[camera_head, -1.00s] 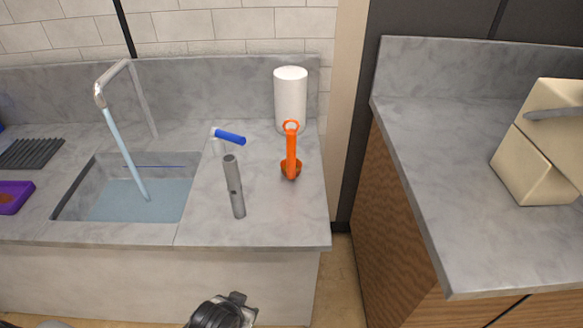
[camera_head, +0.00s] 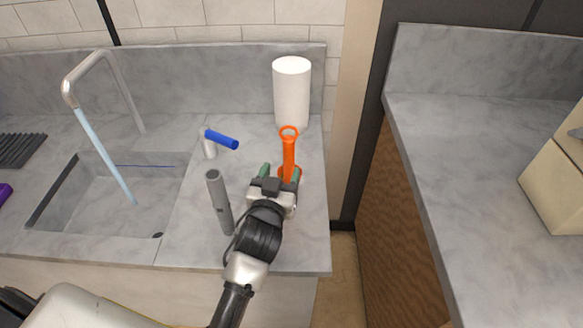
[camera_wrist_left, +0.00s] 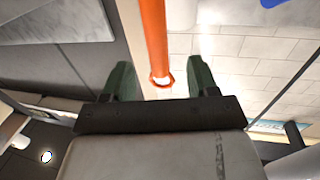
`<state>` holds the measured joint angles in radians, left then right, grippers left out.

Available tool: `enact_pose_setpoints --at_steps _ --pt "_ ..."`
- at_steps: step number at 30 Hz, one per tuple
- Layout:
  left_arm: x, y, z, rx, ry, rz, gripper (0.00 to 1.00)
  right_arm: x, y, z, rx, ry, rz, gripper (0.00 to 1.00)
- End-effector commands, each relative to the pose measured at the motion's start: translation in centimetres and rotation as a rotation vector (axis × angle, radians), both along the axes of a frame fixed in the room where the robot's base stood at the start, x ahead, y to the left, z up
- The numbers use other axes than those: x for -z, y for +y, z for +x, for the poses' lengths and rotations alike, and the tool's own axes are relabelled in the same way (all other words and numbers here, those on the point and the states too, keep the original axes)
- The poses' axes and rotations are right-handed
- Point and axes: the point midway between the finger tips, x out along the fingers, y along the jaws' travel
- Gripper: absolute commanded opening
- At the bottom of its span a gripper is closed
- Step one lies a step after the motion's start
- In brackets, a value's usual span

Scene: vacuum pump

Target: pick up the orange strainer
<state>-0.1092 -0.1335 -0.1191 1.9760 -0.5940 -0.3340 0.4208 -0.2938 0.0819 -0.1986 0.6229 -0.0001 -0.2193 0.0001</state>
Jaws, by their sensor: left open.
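The orange strainer (camera_head: 288,155) stands on the grey counter, its long handle upright with a ring at the top. It is in front of the white cylinder. My left gripper (camera_head: 280,173) is open at the strainer's lower part, which it partly hides. In the left wrist view, the orange handle (camera_wrist_left: 154,38) passes between the two green fingers of my left gripper (camera_wrist_left: 161,72), with a gap on each side. Whether the fingers reach fully around it I cannot tell. My right gripper is not in view.
A grey tube (camera_head: 219,203) stands close left of my left gripper. A blue-handled piece (camera_head: 220,139) is behind it. The white cylinder (camera_head: 292,90) stands behind the strainer. The sink (camera_head: 100,205) with a running tap is at left. The counter ends just right of the strainer.

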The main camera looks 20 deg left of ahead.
Motion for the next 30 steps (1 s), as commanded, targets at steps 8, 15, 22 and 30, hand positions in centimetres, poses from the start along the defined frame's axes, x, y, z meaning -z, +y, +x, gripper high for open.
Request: enact_pose_setpoints --at_steps 8,15,22,30 --pt "0.0 0.4 3.7 -0.001 0.002 0.002 0.59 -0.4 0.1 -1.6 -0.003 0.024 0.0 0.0" --pt "0.4 0.2 6.1 -0.001 0.004 0.001 0.59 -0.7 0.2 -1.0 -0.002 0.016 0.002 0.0" --pt "0.7 0.3 8.9 -0.001 0.003 0.001 0.59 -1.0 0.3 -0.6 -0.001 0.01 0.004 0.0" --pt "0.8 0.4 9.1 -0.002 0.004 0.001 0.59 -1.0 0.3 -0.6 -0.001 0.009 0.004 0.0"
